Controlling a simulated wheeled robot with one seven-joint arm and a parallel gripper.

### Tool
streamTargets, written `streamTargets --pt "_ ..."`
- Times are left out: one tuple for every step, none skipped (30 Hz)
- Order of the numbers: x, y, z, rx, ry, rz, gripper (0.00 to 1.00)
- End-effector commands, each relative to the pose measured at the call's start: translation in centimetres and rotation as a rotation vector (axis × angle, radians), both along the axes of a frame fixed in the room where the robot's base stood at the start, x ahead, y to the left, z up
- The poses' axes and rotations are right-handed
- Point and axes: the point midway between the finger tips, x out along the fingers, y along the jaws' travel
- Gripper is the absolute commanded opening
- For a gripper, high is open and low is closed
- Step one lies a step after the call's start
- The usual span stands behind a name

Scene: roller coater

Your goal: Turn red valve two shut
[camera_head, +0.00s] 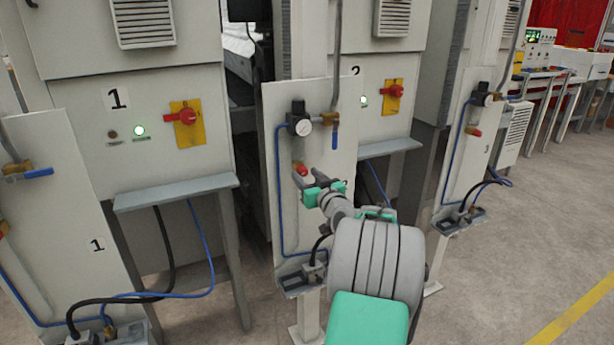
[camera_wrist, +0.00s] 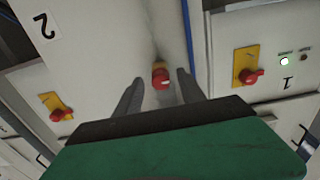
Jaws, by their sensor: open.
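Red valve two (camera_head: 301,169) is a small red knob on a yellow-brass fitting, on the pale narrow panel (camera_head: 268,130) in the middle of the head view. In the wrist view the red knob (camera_wrist: 162,77) shows between the fingertips, with a "2" label on the same panel. My gripper (camera_head: 307,177) is open just in front of the knob. In the wrist view its dark fingers (camera_wrist: 159,80) stand on either side of the knob with gaps. I cannot tell exactly how far the tips are from the panel.
A blue hose (camera_head: 280,190) runs down the panel's left side. Cabinets with red rotary switches on yellow plates (camera_head: 187,124) stand behind. Open floor (camera_head: 500,270) lies right.

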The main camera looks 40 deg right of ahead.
Motion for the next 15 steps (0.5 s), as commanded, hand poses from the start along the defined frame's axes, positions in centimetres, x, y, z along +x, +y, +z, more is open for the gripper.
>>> streamTargets --pt "-0.01 0.0 0.01 0.0 0.0 0.0 0.47" --pt "-0.02 0.01 0.01 0.0 0.0 0.0 0.47" --pt "-0.02 0.02 0.01 0.0 0.0 0.0 0.47" --pt "-0.02 0.02 0.01 0.0 0.0 0.0 0.46" --pt "-0.03 0.02 0.01 0.0 0.0 0.0 0.43" --pt "-0.02 0.03 0.01 0.0 0.0 0.0 0.4" --pt "-0.02 0.03 0.01 0.0 0.0 0.0 0.38" --pt "-0.03 0.03 0.01 0.0 0.0 0.0 0.35" --pt "-0.03 0.03 0.01 0.0 0.0 0.001 0.32" --pt "-0.03 0.04 0.01 0.0 0.0 0.001 0.3" --pt "-0.03 0.04 0.01 0.0 0.0 0.001 0.27" --pt "-0.03 0.04 0.02 0.0 0.0 0.001 0.24" --pt "-0.03 0.04 0.02 0.0 0.0 0.001 0.21" --pt "-0.04 0.04 0.02 0.0 0.0 0.001 0.19" --pt "-0.04 0.04 0.01 0.0 0.0 0.001 0.16"
